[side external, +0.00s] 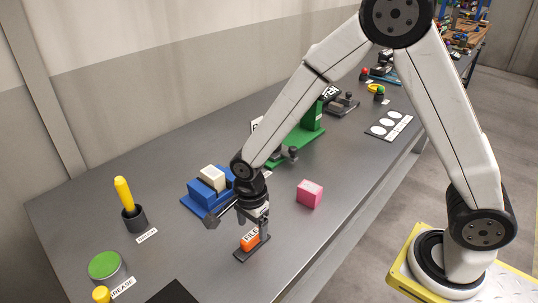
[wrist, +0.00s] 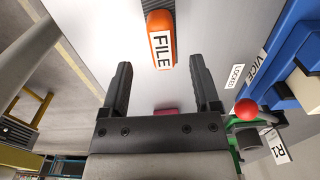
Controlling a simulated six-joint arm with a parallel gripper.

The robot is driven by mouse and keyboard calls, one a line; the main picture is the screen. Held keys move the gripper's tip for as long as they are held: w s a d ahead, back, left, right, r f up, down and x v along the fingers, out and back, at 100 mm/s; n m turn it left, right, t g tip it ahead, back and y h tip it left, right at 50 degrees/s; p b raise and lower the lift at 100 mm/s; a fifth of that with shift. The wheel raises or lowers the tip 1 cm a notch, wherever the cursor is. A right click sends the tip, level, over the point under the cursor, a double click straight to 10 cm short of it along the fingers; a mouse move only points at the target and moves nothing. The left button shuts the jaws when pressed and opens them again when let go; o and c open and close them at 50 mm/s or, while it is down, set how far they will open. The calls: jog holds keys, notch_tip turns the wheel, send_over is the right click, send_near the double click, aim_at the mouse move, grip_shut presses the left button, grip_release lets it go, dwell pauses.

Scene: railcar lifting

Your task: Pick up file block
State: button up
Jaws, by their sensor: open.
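The file block (side external: 251,240) is orange with a white FILE label and rests on a dark strip on the grey table. In the wrist view the file block (wrist: 161,28) lies just beyond the fingertips, roughly centred between them, with its label facing me. My gripper (side external: 256,222) points down right above the block in the side view, and its fingers partly cover the block's top. In the wrist view my gripper (wrist: 160,63) is open, with a finger on each side and nothing between them. I cannot tell the exact height gap.
A pink block (side external: 310,194) stands right of my gripper. A blue vice (side external: 205,199) with a cream block (side external: 212,177) is close on the left. A green stand (side external: 310,121) is behind. A yellow-handled tool (side external: 124,193) and a green-topped tin (side external: 105,266) are far left.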

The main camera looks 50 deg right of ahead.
aim_at(251, 234)
jog(key=shift+w+a+f, duration=0.1)
jog(key=shift+w+f, duration=0.05)
jog(key=shift+f, duration=2.25)
grip_shut()
